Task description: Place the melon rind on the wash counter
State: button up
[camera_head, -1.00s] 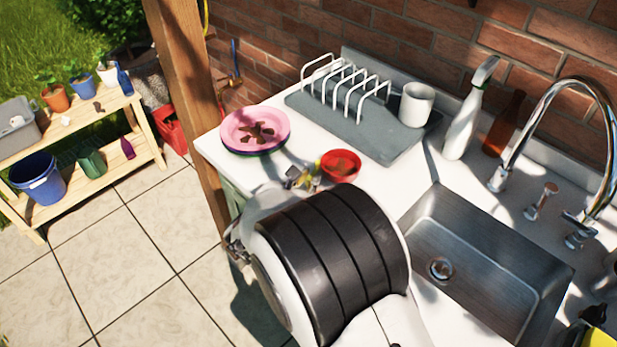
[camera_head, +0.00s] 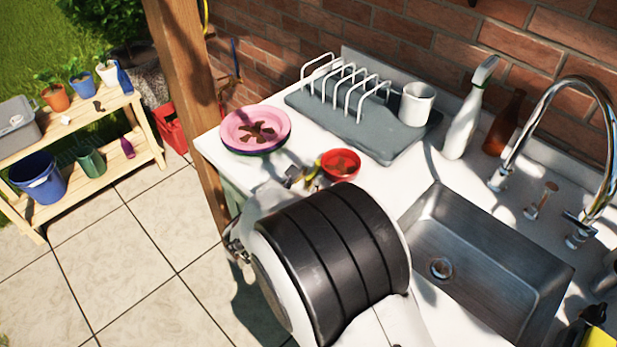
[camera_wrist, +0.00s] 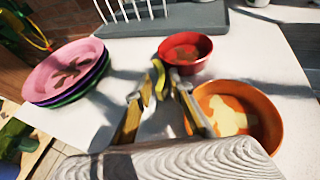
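The melon rind, a thin curved yellow-green strip, shows between my fingertips in the wrist view (camera_wrist: 158,80). In the head view it is a small yellow-green piece (camera_head: 313,184) left of the red bowl. My gripper (camera_wrist: 161,84) appears shut on the rind, low over the white wash counter (camera_head: 398,194); contact beneath is hidden. In the head view my arm covers most of my gripper (camera_head: 302,180). The counter also shows in the wrist view (camera_wrist: 265,58).
Close by are a red bowl (camera_head: 340,178) with brown contents, an orange bowl (camera_wrist: 273,125) and stacked plates, pink on top (camera_head: 278,118). A grey mat (camera_head: 388,150) holds a white rack (camera_head: 348,92) and mug (camera_head: 416,104). The sink (camera_head: 480,280) lies right.

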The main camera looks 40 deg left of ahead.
jog(key=v, duration=1.1)
jog(key=shift+s+d+r, duration=0.1)
jog(key=shift+s, duration=0.25)
jog(key=shift+w+r, duration=0.1)
dwell(0.4)
jog(key=shift+w+r, duration=0.2)
jog(key=shift+w, duration=0.05)
jog(key=w+d+r+n+g+y, duration=0.3)
jog(key=w+d+r+n, duration=0.75)
jog(key=w+r, duration=0.25)
jog(key=w+d+r+n, duration=0.1)
jog(key=d+r+n, duration=0.3)
jog(key=d+n, duration=0.3)
jog(key=s+d+n+g+h, duration=0.3)
jog(key=d+n, duration=0.5)
jog(key=d, duration=1.2)
jog(key=s+d+f+n+h, duration=0.2)
jog(key=s+d+n, duration=0.1)
jog(key=s+d, duration=0.4)
jog(key=s+d+f+n+h, duration=0.2)
jog(key=s+d, duration=0.5)
jog(key=d, duration=0.4)
jog(key=shift+d+n+g+h, duration=0.4)
jog(key=shift+n+h, duration=0.1)
jog(key=shift+n, duration=0.15)
